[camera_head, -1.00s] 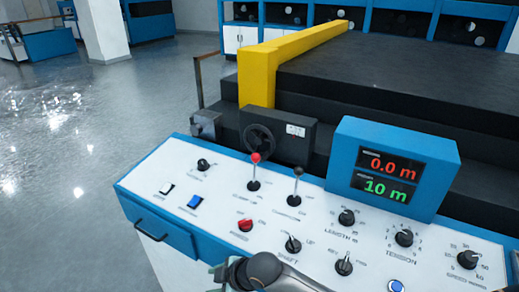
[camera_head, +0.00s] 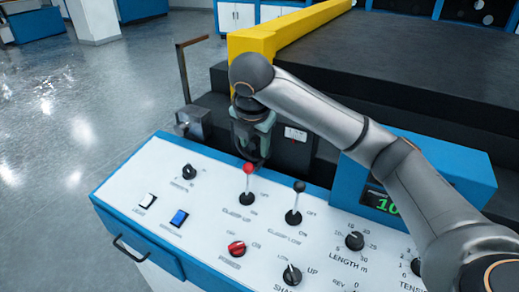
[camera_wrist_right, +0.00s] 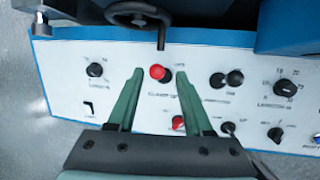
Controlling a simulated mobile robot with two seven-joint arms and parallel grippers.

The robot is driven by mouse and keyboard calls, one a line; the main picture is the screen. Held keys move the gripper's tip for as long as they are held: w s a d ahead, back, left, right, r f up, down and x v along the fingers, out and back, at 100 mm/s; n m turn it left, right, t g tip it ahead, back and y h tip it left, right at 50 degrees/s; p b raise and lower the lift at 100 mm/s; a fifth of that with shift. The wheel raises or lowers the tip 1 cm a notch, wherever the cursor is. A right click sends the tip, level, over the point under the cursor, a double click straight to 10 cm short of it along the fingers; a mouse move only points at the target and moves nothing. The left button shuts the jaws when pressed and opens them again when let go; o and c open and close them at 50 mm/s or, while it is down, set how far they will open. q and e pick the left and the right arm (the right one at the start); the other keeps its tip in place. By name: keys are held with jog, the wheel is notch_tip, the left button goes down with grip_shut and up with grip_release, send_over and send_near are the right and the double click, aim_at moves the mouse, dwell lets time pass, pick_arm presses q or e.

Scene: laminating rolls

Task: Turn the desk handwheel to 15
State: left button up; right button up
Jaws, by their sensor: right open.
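The dark handwheel (camera_wrist_right: 140,9) is cut off by the top edge of the right wrist view, with a dark rod hanging from its right side. In the head view my right gripper covers most of it. My right gripper (camera_head: 252,143) is open and points down in front of the handwheel. In the right wrist view its two green fingers (camera_wrist_right: 160,75) stand apart, with a red-knobbed lever (camera_wrist_right: 158,72) showing between them, below the wheel. I see nothing held. The wheel's scale or number is not readable. My left gripper is out of view.
The white desk (camera_head: 140,200) carries several knobs, switches and a black-knobbed lever (camera_head: 294,203). A blue display box (camera_head: 450,160) is partly hidden by my right arm. A yellow rail (camera_head: 290,28) and a metal post (camera_head: 184,75) stand behind.

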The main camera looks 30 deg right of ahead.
aim_at(259, 165)
jog(key=x, duration=0.8)
jog(key=d+x, duration=0.1)
jog(key=x, duration=0.3)
jog(key=shift+w+d+r, duration=0.1)
jog(key=shift+w+r, duration=0.1)
jog(key=shift+c, duration=0.3)
grip_shut()
